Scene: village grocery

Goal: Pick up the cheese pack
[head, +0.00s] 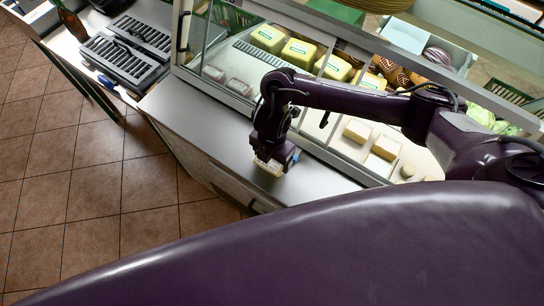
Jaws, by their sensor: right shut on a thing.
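My right gripper (273,158) points down over the grey counter (205,118) in front of the glass display case. It is shut on a small pale yellow pack, the cheese pack (268,167), whose lower part shows under the fingers. I cannot tell whether the pack touches the counter or hangs just above it. More cheese packs (384,147) lie inside the case, behind the glass. My left gripper is not in view.
The glass display case (225,72) runs along the back of the counter. Larger yellow blocks (299,52) stand inside it. A dark grey device (125,52) sits at the upper left. The counter left of my gripper is bare. Tiled floor (90,170) lies at the left.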

